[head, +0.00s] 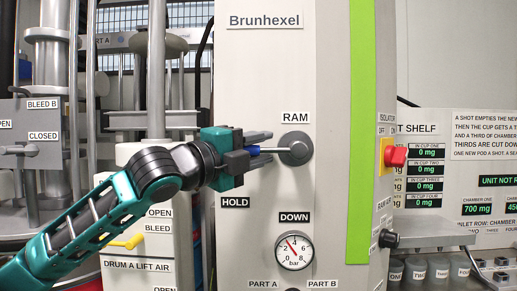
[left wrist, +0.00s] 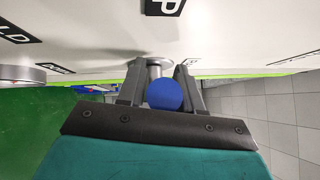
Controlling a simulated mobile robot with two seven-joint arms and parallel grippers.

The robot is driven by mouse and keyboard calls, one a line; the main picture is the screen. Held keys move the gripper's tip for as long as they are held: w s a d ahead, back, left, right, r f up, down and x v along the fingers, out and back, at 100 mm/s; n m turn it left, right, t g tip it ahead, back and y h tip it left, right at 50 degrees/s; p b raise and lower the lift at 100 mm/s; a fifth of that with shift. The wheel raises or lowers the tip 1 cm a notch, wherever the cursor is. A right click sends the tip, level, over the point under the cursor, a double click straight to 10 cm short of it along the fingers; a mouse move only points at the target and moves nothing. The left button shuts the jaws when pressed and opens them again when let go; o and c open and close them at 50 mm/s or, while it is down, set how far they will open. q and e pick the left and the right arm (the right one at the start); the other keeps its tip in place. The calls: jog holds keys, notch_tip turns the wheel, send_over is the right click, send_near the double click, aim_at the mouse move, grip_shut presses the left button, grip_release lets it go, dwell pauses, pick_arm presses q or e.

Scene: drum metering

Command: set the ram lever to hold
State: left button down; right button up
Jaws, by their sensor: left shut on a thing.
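The ram lever (head: 274,150) is a thin rod running left, nearly level, from a round grey hub (head: 296,149) on the pale panel, under the RAM label (head: 295,117). The HOLD label (head: 235,202) is below and left of the hub. The DOWN label (head: 294,217) is straight below it. My left gripper (head: 256,150) is shut on the lever's blue knob, mostly hidden in the head view. In the left wrist view the blue knob (left wrist: 165,95) sits between the two fingers, with the hub behind it. My right gripper is not in view.
A pressure gauge (head: 294,250) sits below the DOWN label. A red and yellow isolator switch (head: 393,156) is on the panel's right side. A yellow handle (head: 128,242) is at lower left, near my left arm. A grey ledge (head: 433,234) juts out at right.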

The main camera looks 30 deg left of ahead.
aim_at(263, 170)
pick_arm(q)
jog(key=f+n+t+b, duration=0.1)
jog(key=b, duration=0.2)
jog(key=f+n+t+y+b, duration=0.1)
jog(key=n+b, duration=0.1)
jog(key=f+n+t+b, duration=0.2)
jog(key=b, duration=0.1)
jog(key=shift+w+d+y+b, duration=0.15)
jog(key=shift+d+y+b, duration=0.15)
jog(key=shift+w+d+f+n+t+y+b, duration=0.15)
jog(key=shift+f+n+t+y+b, duration=0.1)
jog(key=shift+n+t+y+b, duration=0.5)
jog(key=n, duration=0.1)
jog(key=n+y+b, duration=0.1)
jog(key=n, duration=0.1)
jog(key=shift+w+d+f+t+b, duration=0.1)
jog(key=shift+d+f+t+b, duration=0.15)
jog(key=shift+b, duration=0.05)
jog(key=shift+n+y, duration=0.45)
jog(key=shift+y, duration=0.1)
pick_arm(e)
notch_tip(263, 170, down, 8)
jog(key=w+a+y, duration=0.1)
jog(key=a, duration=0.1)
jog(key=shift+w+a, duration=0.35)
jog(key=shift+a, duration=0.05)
pick_arm(q)
jog(key=shift+w+b, duration=0.1)
jog(key=shift+b, duration=0.25)
